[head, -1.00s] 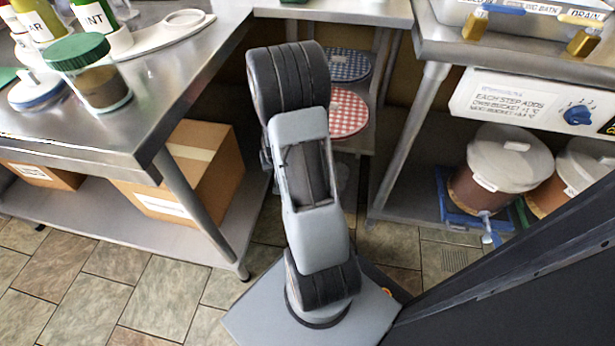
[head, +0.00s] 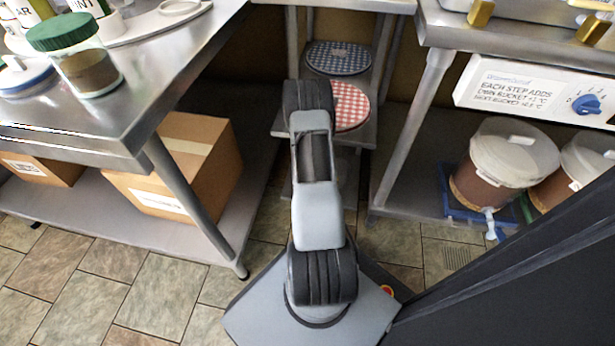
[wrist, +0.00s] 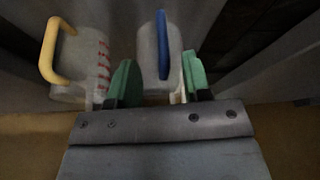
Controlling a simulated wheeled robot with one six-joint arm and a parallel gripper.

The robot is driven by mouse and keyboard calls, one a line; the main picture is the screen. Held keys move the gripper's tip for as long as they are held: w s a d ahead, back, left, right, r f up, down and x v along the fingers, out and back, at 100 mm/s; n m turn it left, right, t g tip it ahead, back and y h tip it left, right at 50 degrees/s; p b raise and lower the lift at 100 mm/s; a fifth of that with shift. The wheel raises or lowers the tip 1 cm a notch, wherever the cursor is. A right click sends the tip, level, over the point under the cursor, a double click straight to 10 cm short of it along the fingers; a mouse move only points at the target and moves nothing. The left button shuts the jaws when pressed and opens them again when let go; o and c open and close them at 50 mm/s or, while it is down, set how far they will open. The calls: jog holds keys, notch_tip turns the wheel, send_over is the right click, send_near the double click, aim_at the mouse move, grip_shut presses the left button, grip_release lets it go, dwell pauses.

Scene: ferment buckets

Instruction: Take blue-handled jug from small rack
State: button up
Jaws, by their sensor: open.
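In the wrist view, the blue-handled jug (wrist: 150,60) is a pale, cloudy jug whose blue handle (wrist: 162,45) faces the camera. My gripper (wrist: 158,85) is open, its two green finger pads on either side of the jug's lower part as seen in this picture. The pads look apart from the jug, though I cannot tell how near they are in depth. In the head view my arm reaches into the gap between the benches; the gripper and both jugs are hidden there.
A similar jug with a yellow handle (wrist: 50,50) and red markings stands close on the left in the wrist view. In the head view, a small rack holds blue (head: 338,58) and red (head: 350,105) checked round covers. Steel benches (head: 130,100) flank it, with a cardboard box (head: 195,165) on the left shelf.

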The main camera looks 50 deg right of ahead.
jog(key=shift+w+b+x, duration=0.2)
jog(key=shift+b+x, duration=1.6)
jog(key=shift+x, duration=1.25)
jog(key=shift+a, duration=0.1)
jog(key=shift+r, duration=0.1)
grip_shut()
